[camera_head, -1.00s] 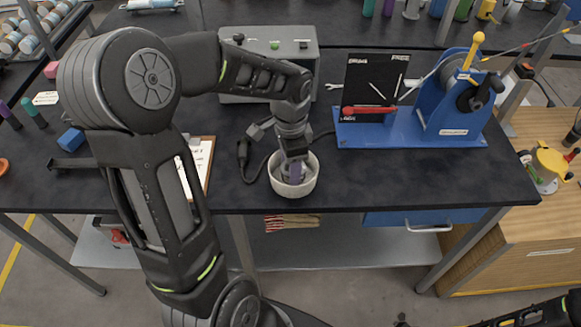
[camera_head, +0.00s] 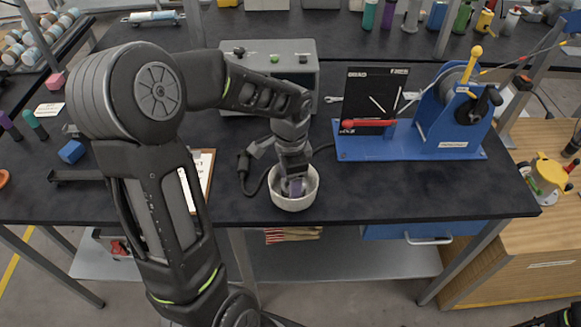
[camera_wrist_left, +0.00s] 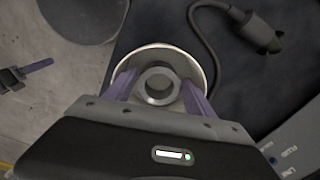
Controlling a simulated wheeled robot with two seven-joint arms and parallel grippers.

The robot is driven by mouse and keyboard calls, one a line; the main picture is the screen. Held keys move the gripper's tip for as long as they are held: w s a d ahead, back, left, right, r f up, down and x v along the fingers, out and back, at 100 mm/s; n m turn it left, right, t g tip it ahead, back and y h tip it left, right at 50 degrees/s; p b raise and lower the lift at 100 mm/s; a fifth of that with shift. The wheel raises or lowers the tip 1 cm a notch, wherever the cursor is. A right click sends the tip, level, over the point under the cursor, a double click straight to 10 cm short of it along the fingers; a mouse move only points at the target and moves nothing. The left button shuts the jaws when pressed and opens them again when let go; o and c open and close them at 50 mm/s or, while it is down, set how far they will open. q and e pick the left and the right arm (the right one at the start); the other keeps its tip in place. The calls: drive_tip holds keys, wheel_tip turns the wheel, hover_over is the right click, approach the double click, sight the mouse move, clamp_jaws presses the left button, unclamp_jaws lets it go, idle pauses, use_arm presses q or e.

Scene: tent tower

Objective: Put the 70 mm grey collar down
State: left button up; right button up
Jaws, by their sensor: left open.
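The grey collar (camera_wrist_left: 159,86) is a short ring that lies inside the white bowl (camera_wrist_left: 205,58), as the left wrist view shows. The bowl also shows in the head view (camera_head: 292,203) near the front edge of the bench. My left gripper (camera_wrist_left: 158,92) reaches down into the bowl, with one purple finger on each side of the collar. The jaws are open, with a visible gap on both sides of the ring. In the head view my left gripper (camera_head: 293,188) hides most of the bowl's inside.
A grey control box (camera_head: 270,75) stands behind the bowl. A blue stand with a reel (camera_head: 450,110) is to the right. A black cable (camera_head: 243,165) and a clipboard (camera_head: 205,175) lie left of the bowl.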

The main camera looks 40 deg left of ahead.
use_arm(q)
wheel_tip(320, 180, up, 12)
drive_tip(key=shift+b, duration=0.45)
idle(0.5)
